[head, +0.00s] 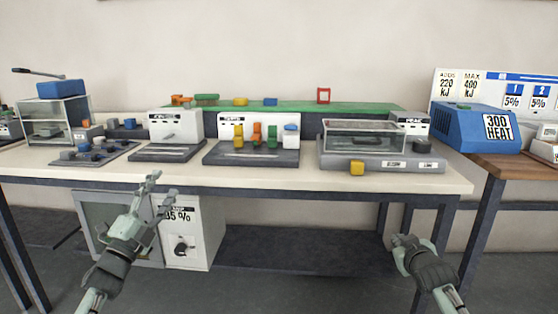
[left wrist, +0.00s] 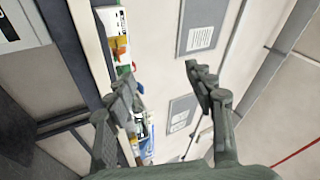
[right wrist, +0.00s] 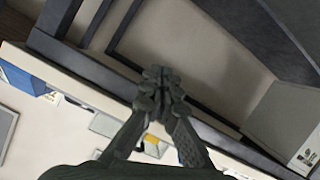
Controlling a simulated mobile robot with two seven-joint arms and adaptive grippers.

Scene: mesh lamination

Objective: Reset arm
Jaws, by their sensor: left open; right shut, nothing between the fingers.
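My left gripper (head: 154,195) is in front of the workbench's front edge at the left, pointing up, with its fingers apart and empty. Its two fingers also show spread in the left wrist view (left wrist: 165,85). My right gripper (head: 403,241) is low in front of the bench at the right, below the tabletop. In the right wrist view its fingertips (right wrist: 160,78) are together with nothing between them. Neither gripper touches anything that I can see.
The white workbench (head: 300,178) carries several machines, including one with coloured levers (head: 258,150) and one with a clear cover (head: 365,138). A blue heater box (head: 470,125) stands on the right table. A white cabinet (head: 190,235) stands below.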

